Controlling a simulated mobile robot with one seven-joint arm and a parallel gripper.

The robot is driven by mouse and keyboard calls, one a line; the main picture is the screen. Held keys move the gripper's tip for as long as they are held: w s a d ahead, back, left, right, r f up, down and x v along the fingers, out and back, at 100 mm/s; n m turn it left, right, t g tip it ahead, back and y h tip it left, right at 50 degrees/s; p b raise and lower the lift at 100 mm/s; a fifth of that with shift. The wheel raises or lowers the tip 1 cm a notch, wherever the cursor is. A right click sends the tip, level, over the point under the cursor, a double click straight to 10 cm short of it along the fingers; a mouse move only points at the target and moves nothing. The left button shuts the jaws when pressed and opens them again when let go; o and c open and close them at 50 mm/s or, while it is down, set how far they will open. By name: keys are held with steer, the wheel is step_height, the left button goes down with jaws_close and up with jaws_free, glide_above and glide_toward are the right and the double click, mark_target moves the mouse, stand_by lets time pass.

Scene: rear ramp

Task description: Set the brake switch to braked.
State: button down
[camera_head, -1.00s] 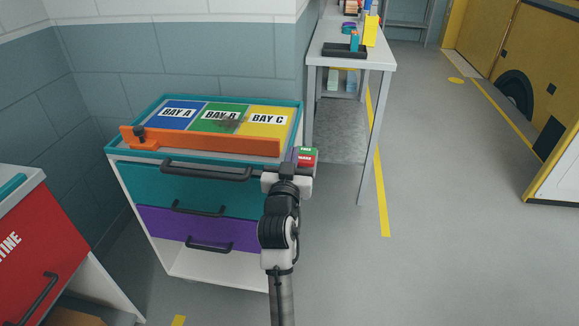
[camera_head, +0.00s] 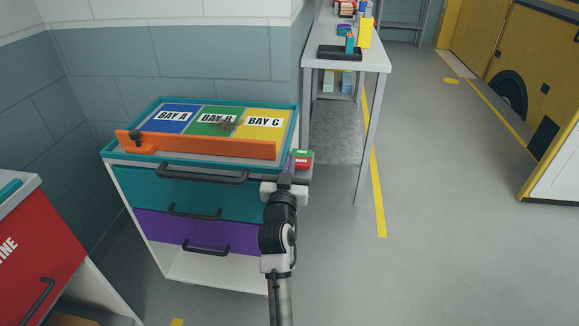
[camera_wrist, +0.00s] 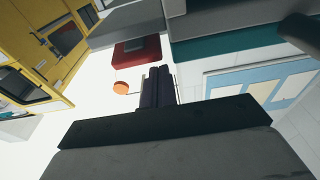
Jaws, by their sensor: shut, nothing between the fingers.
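The switch's setting cannot be made out.
The cabinet (camera_head: 103,157) has a teal-rimmed top with bay panels and an orange bar (camera_head: 205,146) along its front. Dark drawer handles (camera_head: 200,174) stick out near my arm. A grey table (camera_head: 380,66) stands behind right. The floor at right is clear.

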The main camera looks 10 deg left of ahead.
steer(key=f+b, duration=0.1)
steer(key=b, duration=0.3)
steer(key=f+t+b, duration=0.1)
steer(key=f+b, duration=0.1)
steer(key=b, duration=0.2)
steer(key=shift+s+f+b, duration=0.2)
steer(key=shift+s+b, duration=0.1)
steer(key=shift+s, duration=0.1)
